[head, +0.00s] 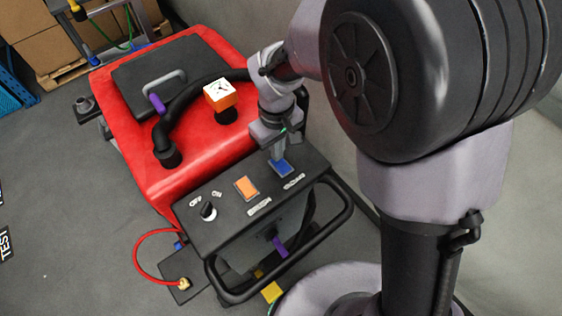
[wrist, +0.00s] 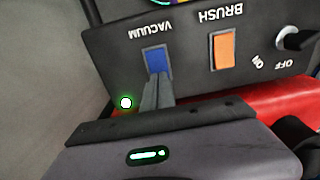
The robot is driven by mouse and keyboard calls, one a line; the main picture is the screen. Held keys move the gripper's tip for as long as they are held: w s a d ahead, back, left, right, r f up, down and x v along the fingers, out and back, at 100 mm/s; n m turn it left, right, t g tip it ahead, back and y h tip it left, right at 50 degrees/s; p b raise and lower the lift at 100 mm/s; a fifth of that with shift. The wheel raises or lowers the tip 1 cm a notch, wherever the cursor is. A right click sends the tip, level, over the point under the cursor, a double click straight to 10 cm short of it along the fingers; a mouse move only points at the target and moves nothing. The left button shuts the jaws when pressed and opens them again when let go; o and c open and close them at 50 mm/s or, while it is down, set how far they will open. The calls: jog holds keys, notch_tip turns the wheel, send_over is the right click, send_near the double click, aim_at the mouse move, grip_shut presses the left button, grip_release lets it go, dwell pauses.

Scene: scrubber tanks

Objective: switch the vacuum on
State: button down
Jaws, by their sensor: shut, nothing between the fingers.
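The blue vacuum switch (head: 282,168) is on the black control panel (head: 225,212) of the red scrubber. In the wrist view the blue switch (wrist: 155,60) has the word VACUUM beside it. My gripper (head: 277,157) is shut and empty, pointing down at the switch. In the wrist view my fingertips (wrist: 158,80) overlap the near edge of the switch; I cannot tell whether they touch it. A round green light (wrist: 126,103) glows near the switch. The rocker's tilt is too small to read.
An orange brush switch (head: 246,188) and a black on/off knob (head: 208,211) sit on the same panel. A black handle bar (head: 345,212) runs around its front. An orange-and-white block (head: 220,94) and a black hose (head: 180,105) are on the red body behind.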

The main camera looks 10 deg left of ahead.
jog(key=shift+f+b, duration=0.35)
jog(key=shift+f, duration=0.2)
notch_tip(320, 180, up, 7)
jog(key=p, duration=0.6)
jog(key=shift+r, duration=0.15)
